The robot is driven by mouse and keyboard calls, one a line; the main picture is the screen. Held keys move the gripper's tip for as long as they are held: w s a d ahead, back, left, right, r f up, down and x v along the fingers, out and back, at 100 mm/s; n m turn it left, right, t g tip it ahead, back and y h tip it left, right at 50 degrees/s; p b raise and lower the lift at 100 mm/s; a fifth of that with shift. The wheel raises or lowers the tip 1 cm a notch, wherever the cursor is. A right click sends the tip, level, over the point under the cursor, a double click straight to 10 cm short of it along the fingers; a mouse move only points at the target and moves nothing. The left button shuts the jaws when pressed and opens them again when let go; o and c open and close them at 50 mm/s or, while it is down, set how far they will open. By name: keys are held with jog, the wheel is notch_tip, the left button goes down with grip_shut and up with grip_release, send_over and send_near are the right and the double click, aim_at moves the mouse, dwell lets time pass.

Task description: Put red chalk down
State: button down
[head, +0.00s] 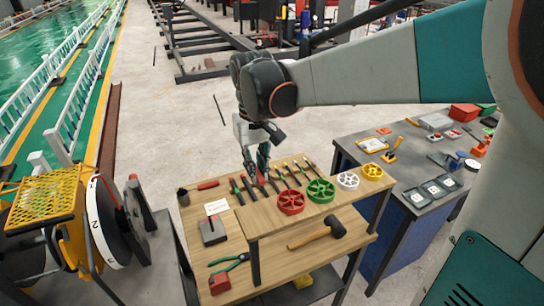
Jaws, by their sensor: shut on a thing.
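My gripper (257,172) reaches down over the back of the wooden workbench (226,229), close to its top. It is shut on a small red stick, the red chalk (262,181), which shows at the fingertips. The chalk sits within a row of slim dark tools or markers (279,178) laid side by side. I cannot tell whether the chalk touches the bench. The fingers hide part of it.
Red (291,202), green (321,190), white (348,181) and yellow (372,172) handwheels lie to the right. A blue-sided table (410,200) stands right; a yellow-topped cart (45,200) stands left.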

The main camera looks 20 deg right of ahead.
aim_at(259, 215)
notch_tip(259, 215, down, 15)
jog(key=shift+f+b, duration=0.1)
jog(key=shift+b, duration=0.45)
jog(key=shift+f, duration=0.2)
jog(key=c, duration=1.6)
grip_release()
jog(key=shift+r, duration=0.1)
